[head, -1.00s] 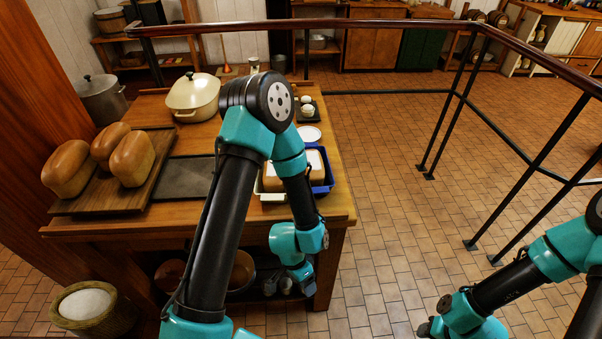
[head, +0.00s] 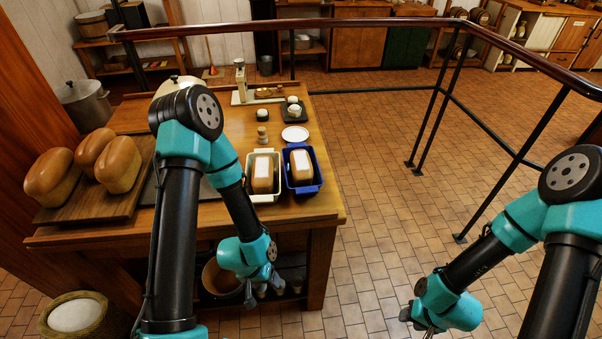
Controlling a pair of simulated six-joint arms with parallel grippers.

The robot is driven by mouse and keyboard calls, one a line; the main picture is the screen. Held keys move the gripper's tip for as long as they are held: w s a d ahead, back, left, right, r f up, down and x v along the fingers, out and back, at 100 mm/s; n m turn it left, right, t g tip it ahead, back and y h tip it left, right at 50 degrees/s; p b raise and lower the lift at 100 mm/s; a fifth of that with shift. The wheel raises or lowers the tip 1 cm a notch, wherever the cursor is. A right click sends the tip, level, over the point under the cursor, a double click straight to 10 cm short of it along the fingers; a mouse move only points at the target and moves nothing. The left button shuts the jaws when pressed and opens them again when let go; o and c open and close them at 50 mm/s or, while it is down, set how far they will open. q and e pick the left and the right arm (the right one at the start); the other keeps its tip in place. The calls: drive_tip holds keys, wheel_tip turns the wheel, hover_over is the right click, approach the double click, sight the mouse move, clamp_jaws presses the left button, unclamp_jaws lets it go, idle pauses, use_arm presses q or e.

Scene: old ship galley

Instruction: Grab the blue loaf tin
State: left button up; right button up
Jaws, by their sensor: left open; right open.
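The blue loaf tin (head: 304,190) stands near the right edge of the wooden table, with a brown, white-topped loaf (head: 301,164) inside it. My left gripper (head: 249,296) hangs in front of the table, below the top and nearer than the tin; it is open, small in view and partly hidden by my wrist. My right gripper (head: 428,331) is open, low over the tiled floor at the bottom edge, well to the right of the table. Neither gripper touches the tin.
A cream loaf tin (head: 265,198) with a similar loaf stands close at the blue tin's left. A white plate (head: 295,134) lies behind. Several loaves sit on a board (head: 95,205) at the left. A railing (head: 440,95) stands right of the table; floor between is clear.

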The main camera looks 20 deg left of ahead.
idle(0.3)
use_arm(q)
drive_tip(key=c, duration=1.1)
